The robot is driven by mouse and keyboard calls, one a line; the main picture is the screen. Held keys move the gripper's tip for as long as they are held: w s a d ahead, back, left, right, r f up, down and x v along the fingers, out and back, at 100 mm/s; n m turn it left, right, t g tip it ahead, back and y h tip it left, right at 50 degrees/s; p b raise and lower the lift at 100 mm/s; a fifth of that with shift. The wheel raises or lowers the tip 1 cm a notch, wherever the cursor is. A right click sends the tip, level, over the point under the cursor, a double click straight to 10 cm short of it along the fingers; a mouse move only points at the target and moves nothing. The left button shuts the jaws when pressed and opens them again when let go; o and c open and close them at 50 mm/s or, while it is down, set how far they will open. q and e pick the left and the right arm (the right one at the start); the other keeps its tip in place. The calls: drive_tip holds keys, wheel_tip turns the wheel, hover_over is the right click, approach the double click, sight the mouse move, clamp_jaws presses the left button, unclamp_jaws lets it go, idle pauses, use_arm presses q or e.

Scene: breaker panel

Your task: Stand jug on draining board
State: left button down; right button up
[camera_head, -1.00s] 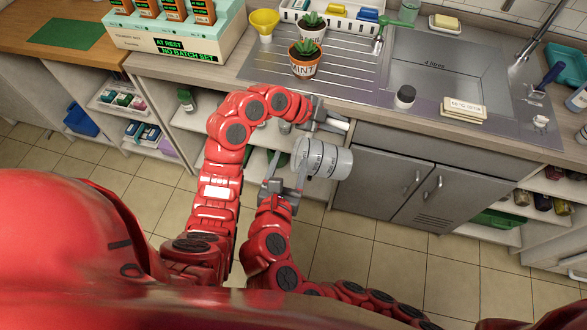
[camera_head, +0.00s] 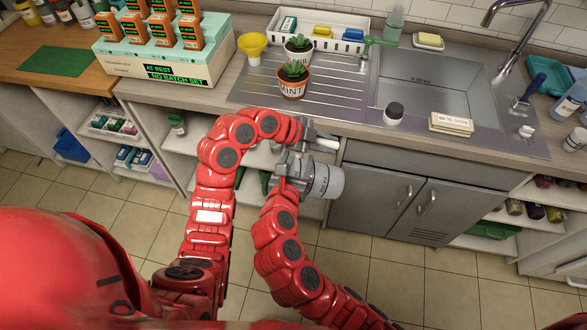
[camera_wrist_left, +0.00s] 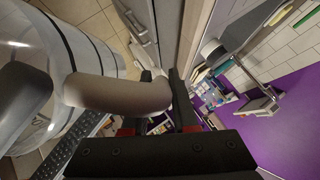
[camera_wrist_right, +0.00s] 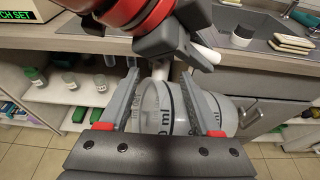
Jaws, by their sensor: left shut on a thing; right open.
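The jug (camera_head: 326,181) is a clear-grey measuring jug with ml marks, lying tilted on its side in the air in front of the counter. My left gripper (camera_head: 322,138) is shut on its pale handle (camera_wrist_left: 115,92). My right gripper (camera_wrist_right: 160,85) is open, its fingers on either side of the jug (camera_wrist_right: 165,118) in the right wrist view; I cannot tell whether they touch it. The draining board (camera_head: 335,88) is the ridged metal area left of the sink basin. A potted plant marked MINT (camera_head: 292,84) and a second pot (camera_head: 298,50) stand on it.
A yellow funnel (camera_head: 252,46) stands at the board's left. A dark-lidded jar (camera_head: 394,112) and a labelled block (camera_head: 451,123) sit along the front edge. The board's front right is clear.

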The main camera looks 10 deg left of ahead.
drive_tip(key=shift+w, duration=0.2)
clamp_jaws()
use_arm(q)
drive_tip(key=c, duration=0.6)
unclamp_jaws()
